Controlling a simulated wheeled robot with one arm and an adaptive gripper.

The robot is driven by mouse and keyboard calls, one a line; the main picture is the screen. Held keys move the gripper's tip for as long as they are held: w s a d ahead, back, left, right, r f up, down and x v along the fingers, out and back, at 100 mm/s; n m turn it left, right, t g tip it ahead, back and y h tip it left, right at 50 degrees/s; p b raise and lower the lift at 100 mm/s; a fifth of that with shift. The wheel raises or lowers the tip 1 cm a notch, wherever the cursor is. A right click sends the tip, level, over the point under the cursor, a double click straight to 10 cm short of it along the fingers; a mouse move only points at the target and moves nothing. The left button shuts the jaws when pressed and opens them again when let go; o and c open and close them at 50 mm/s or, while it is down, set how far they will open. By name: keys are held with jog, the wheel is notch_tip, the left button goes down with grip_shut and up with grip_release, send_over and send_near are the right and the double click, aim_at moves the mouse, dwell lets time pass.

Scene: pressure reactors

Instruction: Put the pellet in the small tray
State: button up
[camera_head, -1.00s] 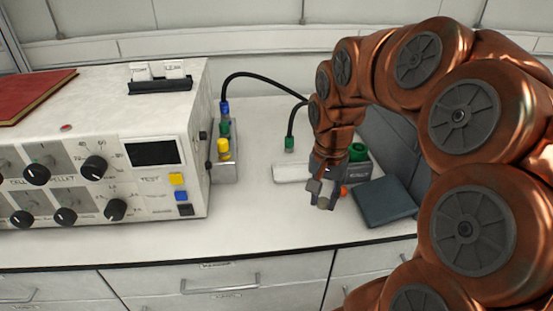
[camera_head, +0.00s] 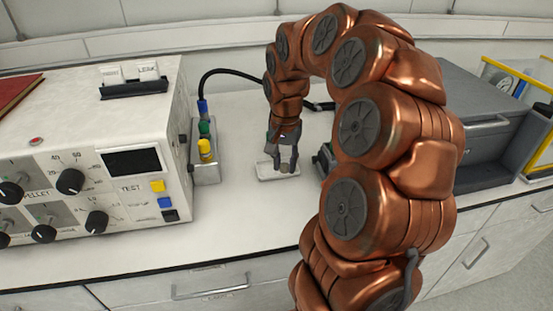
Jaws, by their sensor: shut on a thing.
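My gripper (camera_head: 284,168) points down over the small white tray (camera_head: 266,174), which lies flat on the bench. The gripper is shut on a small grey-beige pellet (camera_head: 285,168), held between the fingertips. From this view I cannot tell whether the pellet touches the tray or hangs just above it. The fingers and pellet hide part of the tray's right half.
A white control unit (camera_head: 90,160) with knobs and a dark screen stands at left. A metal box with coloured plugs (camera_head: 205,165) sits between it and the tray. A dark grey case (camera_head: 485,130) stands at right. Bare bench lies in front of the tray.

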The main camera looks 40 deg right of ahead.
jog(key=shift+w+d+f+p, duration=0.15)
jog(key=shift+w+d, duration=0.1)
jog(key=shift+w, duration=0.55)
jog(key=shift+w+d+p, duration=0.1)
jog(key=shift+w+d, duration=0.2)
jog(key=shift+w, duration=0.55)
jog(key=shift+w+d+f+p, duration=0.15)
jog(key=shift+w+d, duration=0.1)
jog(key=shift+w, duration=0.55)
jog(key=shift+w, duration=0.1)
jog(key=shift+w+d, duration=0.1)
jog(key=shift+w, duration=0.1)
jog(key=shift+f+p, duration=0.4)
jog(key=shift+f, duration=1.35)
jog(key=shift+f, duration=0.2)
jog(key=o, duration=0.8)
jog(key=shift+o, duration=0.2)
jog(key=shift+r, duration=0.1)
